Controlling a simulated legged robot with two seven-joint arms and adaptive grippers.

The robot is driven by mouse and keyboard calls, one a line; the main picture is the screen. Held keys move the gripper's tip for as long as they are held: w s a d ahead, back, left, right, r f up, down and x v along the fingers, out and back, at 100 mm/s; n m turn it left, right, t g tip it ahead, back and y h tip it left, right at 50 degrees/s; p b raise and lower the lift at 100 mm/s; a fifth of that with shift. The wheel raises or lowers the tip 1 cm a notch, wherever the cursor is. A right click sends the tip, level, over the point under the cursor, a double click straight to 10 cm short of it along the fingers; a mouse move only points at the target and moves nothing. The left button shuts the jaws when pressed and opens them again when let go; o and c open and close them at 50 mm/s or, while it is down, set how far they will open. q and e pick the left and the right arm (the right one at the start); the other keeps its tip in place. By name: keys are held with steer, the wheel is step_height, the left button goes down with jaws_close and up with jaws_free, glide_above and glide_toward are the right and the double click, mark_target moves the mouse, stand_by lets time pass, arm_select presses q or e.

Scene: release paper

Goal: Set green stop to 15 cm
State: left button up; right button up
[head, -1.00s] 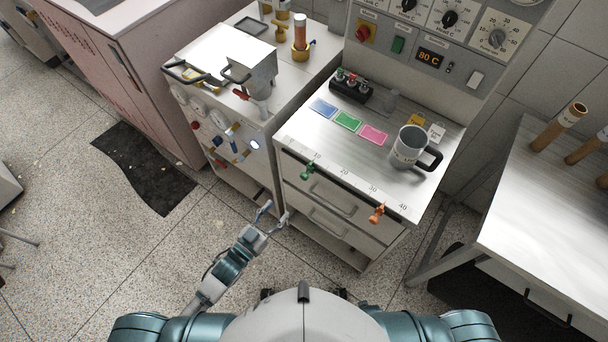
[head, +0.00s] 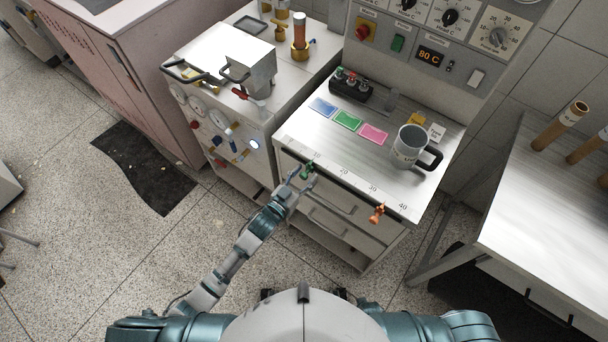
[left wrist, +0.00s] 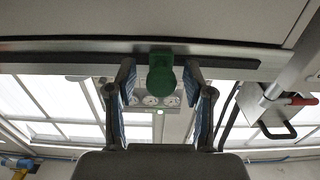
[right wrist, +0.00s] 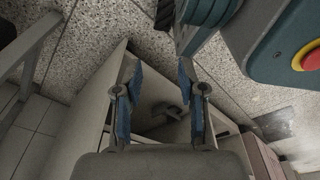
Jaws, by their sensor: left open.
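The green stop (head: 307,171) sits on the rail along the front edge of the white-grey bench, close to the 10 mark (head: 317,156) of the scale. My left gripper (head: 299,177) is open at the green stop. In the left wrist view the green stop (left wrist: 161,75) stands between the two blue-padded fingers of my left gripper (left wrist: 160,85), with a gap on each side. My right gripper (right wrist: 160,95) is open and empty in the right wrist view, and is not in the head view.
An orange stop (head: 377,214) sits on the same rail between 30 and 40. A grey mug (head: 408,147) and blue, green and pink cards (head: 373,134) lie on the bench top. Drawers with handles (head: 333,197) are below the rail.

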steer(key=shift+s+d, duration=0.1)
arm_select(q)
steer(key=shift+a, duration=0.1)
jaws_close()
steer(key=shift+s+d, duration=0.25)
steer(key=shift+d, duration=0.05)
steer(key=shift+s+d+p, duration=0.3)
steer(key=shift+s+d, duration=0.35)
steer(key=shift+d, duration=0.25)
steer(key=shift+s+d+p, duration=0.25)
steer(key=shift+s+d, duration=0.4)
steer(key=shift+d, duration=0.25)
arm_select(e)
steer(key=shift+s+d+f, duration=0.15)
steer(key=shift+s+f, duration=0.25)
steer(key=shift+s, duration=0.35)
steer(key=shift+s+d+f, duration=0.1)
steer(key=shift+s+f, duration=0.3)
steer(key=shift+s, duration=0.35)
arm_select(q)
jaws_free()
steer(key=shift+a, duration=0.1)
steer(key=v, duration=1.2)
steer(key=shift+w, duration=0.1)
